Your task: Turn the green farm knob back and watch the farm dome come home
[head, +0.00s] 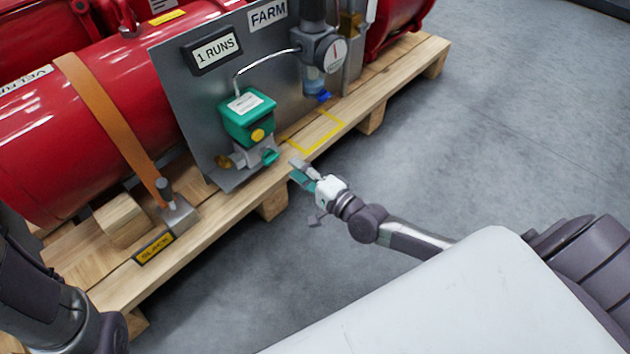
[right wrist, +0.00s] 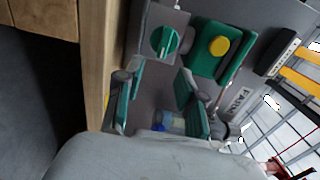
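The green farm knob (head: 270,156) sits low on the grey panel, below a green box (head: 249,117) with a yellow dome (head: 257,135). In the right wrist view the knob (right wrist: 165,42) is a round green dial with a pale line across it, and the yellow dome (right wrist: 218,46) stands beside it. My right gripper (head: 303,169) is in front of the knob, apart from it. Its two teal-padded fingers (right wrist: 158,80) are spread and empty in the wrist view. My left arm shows at the lower left of the head view, but its gripper is not seen.
The grey panel (head: 190,95) carries a "1 RUNS" plate (head: 216,50), a "FARM" label (head: 267,13) and a round gauge (head: 334,54). Red tanks (head: 100,110) lie behind on a wooden pallet (head: 215,222). A lever (head: 165,190) stands at left. The floor right is clear.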

